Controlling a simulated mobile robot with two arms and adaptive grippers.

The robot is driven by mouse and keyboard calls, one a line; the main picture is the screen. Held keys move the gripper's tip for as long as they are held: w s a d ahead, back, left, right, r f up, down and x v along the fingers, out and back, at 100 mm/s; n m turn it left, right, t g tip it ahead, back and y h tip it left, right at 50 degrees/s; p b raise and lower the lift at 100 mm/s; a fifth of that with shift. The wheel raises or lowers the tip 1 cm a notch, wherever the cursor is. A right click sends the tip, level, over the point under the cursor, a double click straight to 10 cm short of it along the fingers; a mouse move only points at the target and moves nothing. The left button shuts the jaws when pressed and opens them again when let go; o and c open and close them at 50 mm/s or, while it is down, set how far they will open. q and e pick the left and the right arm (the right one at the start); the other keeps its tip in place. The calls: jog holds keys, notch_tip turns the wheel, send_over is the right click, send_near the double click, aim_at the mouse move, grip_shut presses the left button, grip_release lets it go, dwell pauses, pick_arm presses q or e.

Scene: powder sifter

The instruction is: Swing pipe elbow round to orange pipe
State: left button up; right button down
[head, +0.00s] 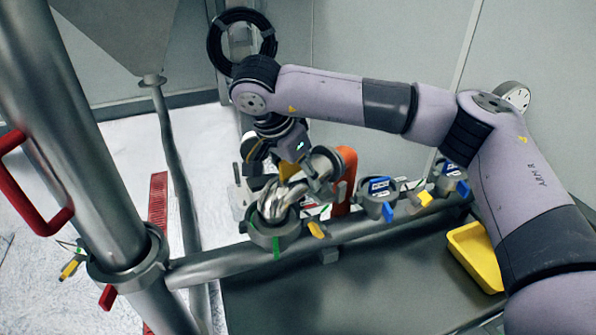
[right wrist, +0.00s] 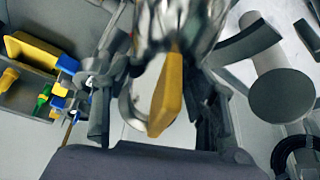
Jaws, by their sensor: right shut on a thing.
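The shiny metal pipe elbow (head: 283,196) sits on a round collar (head: 273,232) on the horizontal pipe, and its curved end points to the right. The orange pipe (head: 346,178) stands upright just right of the elbow, partly hidden behind it. My right gripper (head: 300,180) reaches down from above and is shut on the elbow; its fingertips are partly hidden. In the right wrist view the elbow's metal (right wrist: 180,22) shows at the top, with a yellow lever (right wrist: 168,95) between the fingers. My left gripper is not in view.
Blue-tagged valves (head: 380,196) stand along the horizontal pipe to the right. A yellow tray (head: 474,256) lies at the right. A thick vertical pipe (head: 70,130) with a red handle (head: 35,190) stands at the left. A hopper (head: 125,35) hangs at upper left.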

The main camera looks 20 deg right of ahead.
jog(key=shift+s+m, duration=0.2)
jog(key=shift+m, duration=0.1)
jog(key=c, duration=0.6)
grip_release()
jog(key=shift+r, duration=0.1)
